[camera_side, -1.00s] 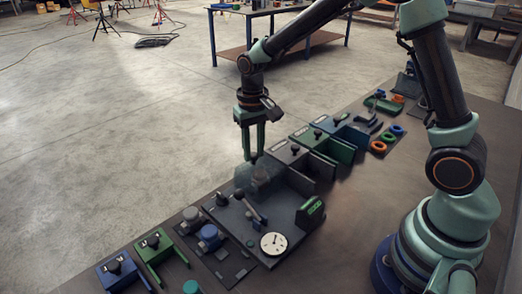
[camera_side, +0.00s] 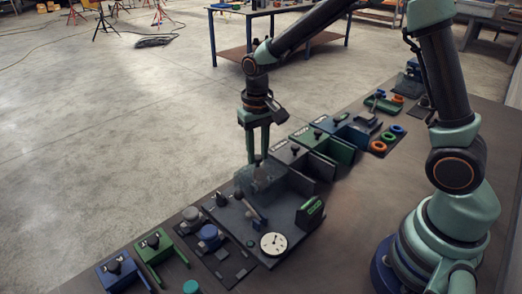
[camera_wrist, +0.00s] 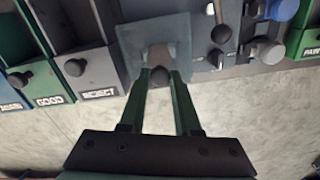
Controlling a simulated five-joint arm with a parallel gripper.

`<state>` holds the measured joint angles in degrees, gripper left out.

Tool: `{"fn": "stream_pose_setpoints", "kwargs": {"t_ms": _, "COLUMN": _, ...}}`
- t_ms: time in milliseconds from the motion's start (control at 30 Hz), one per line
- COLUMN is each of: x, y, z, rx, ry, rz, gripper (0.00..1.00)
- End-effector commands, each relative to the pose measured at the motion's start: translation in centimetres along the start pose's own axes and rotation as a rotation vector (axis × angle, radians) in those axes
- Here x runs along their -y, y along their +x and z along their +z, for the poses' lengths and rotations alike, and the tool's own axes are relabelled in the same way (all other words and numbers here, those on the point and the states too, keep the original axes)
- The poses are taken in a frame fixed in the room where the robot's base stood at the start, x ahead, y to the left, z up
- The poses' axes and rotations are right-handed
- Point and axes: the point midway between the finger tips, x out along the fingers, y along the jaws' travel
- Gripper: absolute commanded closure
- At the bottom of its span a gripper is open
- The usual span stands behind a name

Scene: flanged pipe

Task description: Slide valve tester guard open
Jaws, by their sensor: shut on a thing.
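The valve tester is a dark plate (camera_side: 262,225) with a white dial gauge (camera_side: 273,244) and a lever (camera_side: 251,210). Its guard (camera_side: 262,180) is a translucent box at the far edge of the plate. In the wrist view the guard (camera_wrist: 133,40) is a see-through panel with a dark round knob (camera_wrist: 159,77). My gripper (camera_side: 258,158) points down at the guard. In the wrist view my gripper (camera_wrist: 160,80) has its green fingers shut on the knob from both sides. What lies under the guard is blurred.
A grey bin labelled REJECT (camera_wrist: 92,70) stands right beside the guard, then a green GOOD bin (camera_wrist: 40,82) and a blue bin. A green block (camera_side: 310,213) stands on the plate's right. Blue and green fixtures (camera_side: 155,245) lie front left.

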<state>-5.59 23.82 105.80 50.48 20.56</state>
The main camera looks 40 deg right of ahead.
Motion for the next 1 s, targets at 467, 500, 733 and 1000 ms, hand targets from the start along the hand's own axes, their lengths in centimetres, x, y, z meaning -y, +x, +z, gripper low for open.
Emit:
{"fn": "stream_pose_setpoints", "kwargs": {"t_ms": 467, "x": -1.8, "y": -0.2, "z": 6.7, "rx": -0.007, "ry": 0.001, "rz": -0.003, "gripper": 1.00}}
{"fn": "stream_pose_setpoints", "kwargs": {"t_ms": 500, "x": -1.8, "y": -0.2, "z": 6.9, "rx": -0.008, "ry": 0.001, "rz": -0.003, "gripper": 1.00}}
{"fn": "stream_pose_setpoints", "kwargs": {"t_ms": 733, "x": -1.9, "y": -0.2, "z": 7.0, "rx": -0.009, "ry": 0.002, "rz": -0.004, "gripper": 1.00}}
{"fn": "stream_pose_setpoints", "kwargs": {"t_ms": 1000, "x": -1.9, "y": -0.2, "z": 7.0, "rx": -0.008, "ry": 0.001, "rz": -0.003, "gripper": 0.39}}
